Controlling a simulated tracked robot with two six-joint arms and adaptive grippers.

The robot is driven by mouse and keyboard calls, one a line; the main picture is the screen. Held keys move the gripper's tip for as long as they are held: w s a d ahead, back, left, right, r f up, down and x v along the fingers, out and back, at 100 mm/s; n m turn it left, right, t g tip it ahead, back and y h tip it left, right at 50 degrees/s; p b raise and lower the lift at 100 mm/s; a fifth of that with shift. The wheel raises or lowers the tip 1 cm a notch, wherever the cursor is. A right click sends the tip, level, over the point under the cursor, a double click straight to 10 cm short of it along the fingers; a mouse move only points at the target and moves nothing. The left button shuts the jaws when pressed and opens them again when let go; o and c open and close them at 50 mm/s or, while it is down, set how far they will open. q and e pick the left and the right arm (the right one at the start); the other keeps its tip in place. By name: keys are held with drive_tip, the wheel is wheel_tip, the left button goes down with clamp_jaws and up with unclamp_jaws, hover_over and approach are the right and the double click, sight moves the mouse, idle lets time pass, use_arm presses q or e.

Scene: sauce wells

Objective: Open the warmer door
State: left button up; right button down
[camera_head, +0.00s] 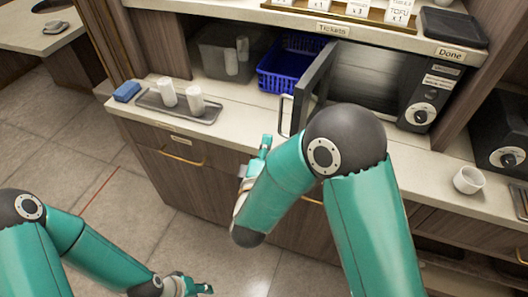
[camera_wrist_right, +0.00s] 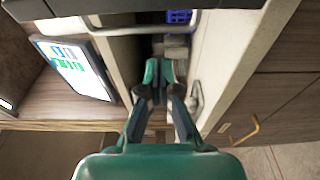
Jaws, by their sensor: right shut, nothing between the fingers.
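The warmer (camera_head: 372,78) is a dark box with a knob panel on its right side, standing on the counter. Its dark-framed door (camera_head: 314,84) stands ajar, swung out toward the front at the warmer's left side. A pale bar handle (camera_head: 283,115) is on the door's outer face. My right gripper (camera_head: 266,142) is shut and empty, just below and left of the handle, near the counter's front edge; its fingers also show in the right wrist view (camera_wrist_right: 164,72). My right arm hides part of the door's lower area. My left gripper (camera_head: 198,287) hangs low over the floor, away from the counter.
A blue basket (camera_head: 288,66) and a clear bin (camera_head: 230,55) stand left of the door. A grey tray (camera_head: 180,110) holds two white cups. A blue sponge (camera_head: 127,91) lies beside it. A white cup (camera_head: 468,180) stands at the right. Floor in front is clear.

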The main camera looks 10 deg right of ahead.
use_arm(q)
wheel_tip(320, 180, up, 3)
drive_tip(key=shift+f+p, duration=0.15)
drive_tip(key=shift+p, duration=0.95)
use_arm(e)
drive_tip(key=d, duration=0.1)
drive_tip(key=w+d, duration=0.1)
drive_tip(key=d, duration=0.2)
drive_tip(key=shift+w+d, duration=0.25)
drive_tip(key=shift+d, duration=0.1)
